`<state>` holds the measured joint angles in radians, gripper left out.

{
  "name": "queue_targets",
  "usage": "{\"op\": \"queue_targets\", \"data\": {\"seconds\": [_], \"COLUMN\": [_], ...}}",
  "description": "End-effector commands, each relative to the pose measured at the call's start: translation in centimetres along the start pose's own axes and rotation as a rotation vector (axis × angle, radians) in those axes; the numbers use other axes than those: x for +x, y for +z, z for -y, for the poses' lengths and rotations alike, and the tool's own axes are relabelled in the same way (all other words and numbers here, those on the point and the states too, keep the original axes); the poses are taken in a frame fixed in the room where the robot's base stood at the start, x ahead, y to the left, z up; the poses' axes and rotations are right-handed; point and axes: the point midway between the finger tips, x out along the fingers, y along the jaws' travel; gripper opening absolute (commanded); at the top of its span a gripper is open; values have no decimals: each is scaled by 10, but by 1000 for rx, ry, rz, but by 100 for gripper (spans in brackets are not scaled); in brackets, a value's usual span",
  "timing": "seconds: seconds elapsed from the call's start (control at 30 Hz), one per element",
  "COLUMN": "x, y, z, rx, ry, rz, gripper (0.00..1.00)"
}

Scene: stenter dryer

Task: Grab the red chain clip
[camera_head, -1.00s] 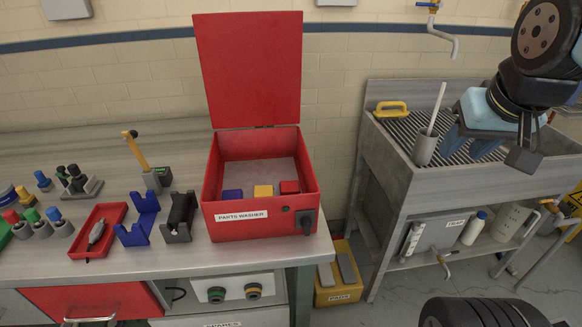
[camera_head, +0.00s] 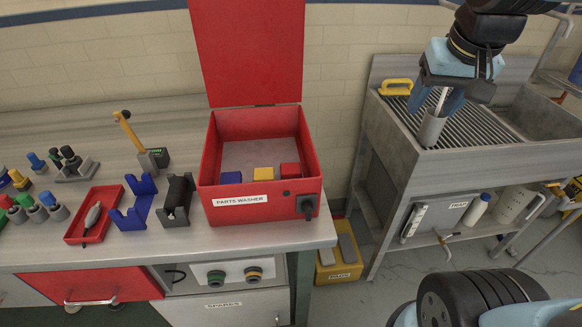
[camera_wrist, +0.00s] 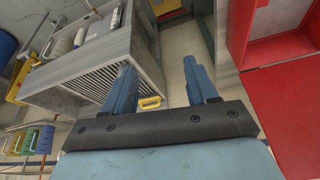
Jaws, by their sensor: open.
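A small red block (camera_head: 290,169), which looks like the red chain clip, lies inside the open red parts washer (camera_head: 240,209). It is at the right of a row with a yellow block (camera_head: 263,173) and a blue block (camera_head: 231,177). My gripper (camera_head: 436,100) is open and empty above the grated sink, to the right of the washer. In the wrist view its two blue fingers (camera_wrist: 159,75) are spread apart.
The washer lid (camera_head: 247,50) stands raised behind the box. A blue cradle (camera_head: 138,205), a black cradle (camera_head: 177,200) and a red tray (camera_head: 92,214) lie left of the washer.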

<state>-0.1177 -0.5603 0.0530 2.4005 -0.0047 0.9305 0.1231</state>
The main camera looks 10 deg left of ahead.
Motion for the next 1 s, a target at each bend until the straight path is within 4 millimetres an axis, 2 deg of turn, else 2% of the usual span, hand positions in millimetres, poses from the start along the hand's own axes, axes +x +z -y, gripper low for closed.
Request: {"op": "queue_targets", "data": {"seconds": [0.1,0.3,0.6,0.8,1.0], "x": [14,40,82,100,111], "y": [-20,-41,-46,-40,-34], "z": [34,95,194,235,247], "rx": [-29,-67,-125,-146,-149], "ry": [-12,-23,-23,-18,-15], "rz": [64,163,302,357,374], "gripper": [57,57,57,57,57]}}
